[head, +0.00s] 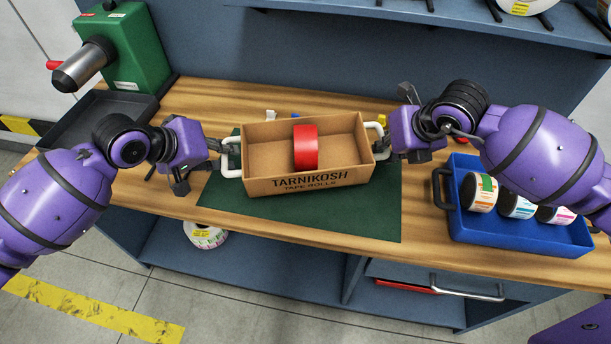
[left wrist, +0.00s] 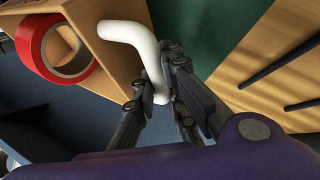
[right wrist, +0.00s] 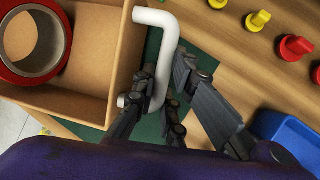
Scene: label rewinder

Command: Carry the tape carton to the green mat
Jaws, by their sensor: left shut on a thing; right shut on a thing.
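The tape carton (head: 275,182) is an open brown box marked TARNIKOSH TAPE ROLLS, with a white handle at each end. A red tape roll (head: 306,147) stands inside it. The carton is over the green mat (head: 350,222); I cannot tell whether it touches the mat. My left gripper (head: 222,150) is shut on the left white handle, which also shows in the left wrist view (left wrist: 135,38). My right gripper (head: 386,146) is shut on the right white handle, seen in the right wrist view (right wrist: 165,45).
A blue tray (head: 480,229) with several label rolls stands at the right. A green machine (head: 127,45) and a dark tray (head: 95,112) are at the back left. Red and yellow knobs (right wrist: 293,47) lie right of the carton. A shelf (head: 450,12) overhangs the back.

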